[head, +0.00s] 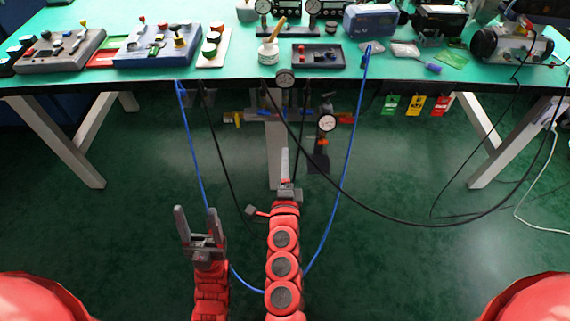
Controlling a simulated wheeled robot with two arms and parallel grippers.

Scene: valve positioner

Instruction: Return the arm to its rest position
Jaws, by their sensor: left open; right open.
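My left gripper (196,212) is open and empty, with its two grey fingers pointing away from me, over the floor in front of the bench. My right gripper (285,154) is beside it to the right and reaches further forward. I see its fingers nearly edge-on; they are open, and no held object shows. Both red arms come up from the bottom middle of the head view. In the picture both grippers lie below the front edge of the green bench (120,78).
Control boxes (165,50), a pot with a brush (268,54), a dark tray (318,55) and a grey cylindrical device (510,43) stand on the bench. A gauge and valve assembly (326,123) is under its edge. Blue (352,145) and black hoses hang near my grippers.

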